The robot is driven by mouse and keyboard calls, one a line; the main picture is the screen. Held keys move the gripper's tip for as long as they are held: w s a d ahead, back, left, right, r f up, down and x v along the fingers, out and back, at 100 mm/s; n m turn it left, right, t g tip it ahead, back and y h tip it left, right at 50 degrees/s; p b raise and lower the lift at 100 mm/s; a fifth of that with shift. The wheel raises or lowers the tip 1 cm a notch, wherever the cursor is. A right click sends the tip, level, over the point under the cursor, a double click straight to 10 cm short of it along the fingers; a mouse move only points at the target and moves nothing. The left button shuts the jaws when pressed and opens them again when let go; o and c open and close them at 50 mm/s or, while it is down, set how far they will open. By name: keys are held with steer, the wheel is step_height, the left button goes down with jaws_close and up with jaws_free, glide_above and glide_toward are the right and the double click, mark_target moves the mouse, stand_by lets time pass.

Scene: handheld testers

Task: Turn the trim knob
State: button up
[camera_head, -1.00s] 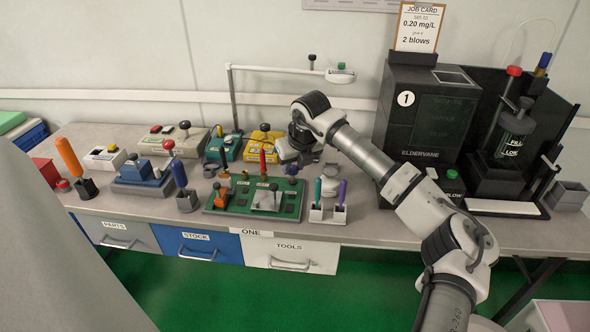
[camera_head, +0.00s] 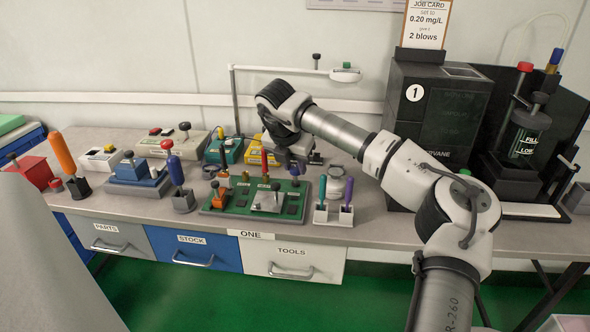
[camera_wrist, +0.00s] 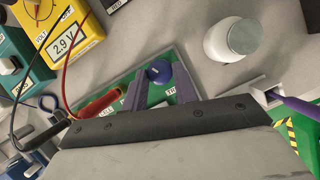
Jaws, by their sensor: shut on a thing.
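The trim knob appears to be the round blue knob (camera_wrist: 157,72) at the far right corner of the green tester board (camera_head: 217,205); its label is only partly readable. My gripper (camera_wrist: 158,84) comes down over that corner, with its two dark fingers on either side of the knob and shut on it. In the head view my gripper (camera_head: 291,160) is above the back right of the board, and the blue knob (camera_head: 295,170) shows just beneath it. The pointer or marks on the knob are too small to read.
A white jar (camera_wrist: 230,42) stands to the right. A white holder (camera_head: 334,215) with teal and purple tools is right of the board. A black analyser (camera_head: 435,120) stands further right.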

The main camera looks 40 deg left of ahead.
steer(key=shift+m+h, duration=0.3)
steer(key=shift+m, duration=0.3)
steer(key=shift+b, duration=0.3)
steer(key=o, duration=1)
steer(key=shift+c, duration=0.2)
steer(key=v, duration=1.3)
steer(key=shift+s+r, duration=0.2)
steer(key=shift+r, duration=0.2)
steer(key=shift+a, duration=0.1)
